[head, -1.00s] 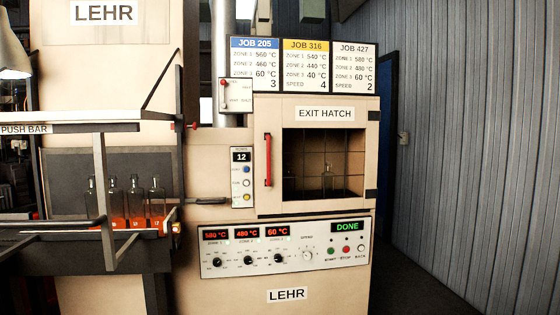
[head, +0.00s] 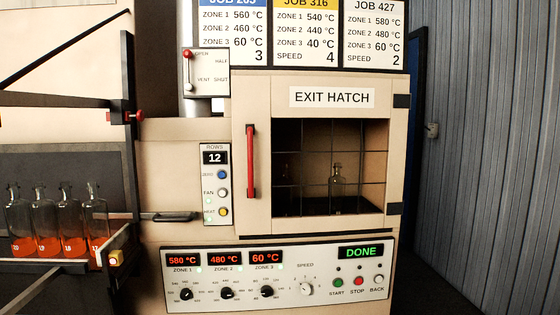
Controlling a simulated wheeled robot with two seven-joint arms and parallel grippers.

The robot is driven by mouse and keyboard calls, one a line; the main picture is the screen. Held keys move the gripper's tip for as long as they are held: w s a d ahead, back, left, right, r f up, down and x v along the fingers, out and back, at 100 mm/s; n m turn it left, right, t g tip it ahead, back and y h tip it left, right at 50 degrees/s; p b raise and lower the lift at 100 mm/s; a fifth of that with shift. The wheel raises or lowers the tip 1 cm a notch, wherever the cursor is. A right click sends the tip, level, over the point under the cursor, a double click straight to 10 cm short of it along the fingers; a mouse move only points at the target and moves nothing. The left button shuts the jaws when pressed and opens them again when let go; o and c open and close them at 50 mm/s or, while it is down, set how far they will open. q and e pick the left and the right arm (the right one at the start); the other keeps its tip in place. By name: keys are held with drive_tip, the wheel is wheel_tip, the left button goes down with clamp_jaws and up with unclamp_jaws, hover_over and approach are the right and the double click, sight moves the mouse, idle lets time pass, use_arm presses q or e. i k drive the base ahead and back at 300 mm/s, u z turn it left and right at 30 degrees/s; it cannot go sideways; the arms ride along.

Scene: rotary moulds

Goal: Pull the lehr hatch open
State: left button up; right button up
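The exit hatch (head: 258,205) is a cream door with a dark window and hinges on its right side. It looks shut. Its red vertical handle (head: 251,162) is on the left edge of the door. Through the window a clear bottle (head: 337,180) stands inside the lehr. The label above the window reads EXIT HATCH (head: 331,97). Neither of my grippers shows in the head view.
The control panel (head: 325,268) below the hatch reads DONE. Several bottles with orange bases (head: 72,240) stand at the left, near a dark bar handle (head: 172,217). A switch box (head: 206,72) is above left of the hatch. A ribbed wall (head: 490,150) is at the right.

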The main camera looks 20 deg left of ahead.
sight(257, 99)
drive_tip(key=u, duration=0.55)
drive_tip(key=i, duration=1)
drive_tip(key=u, duration=1)
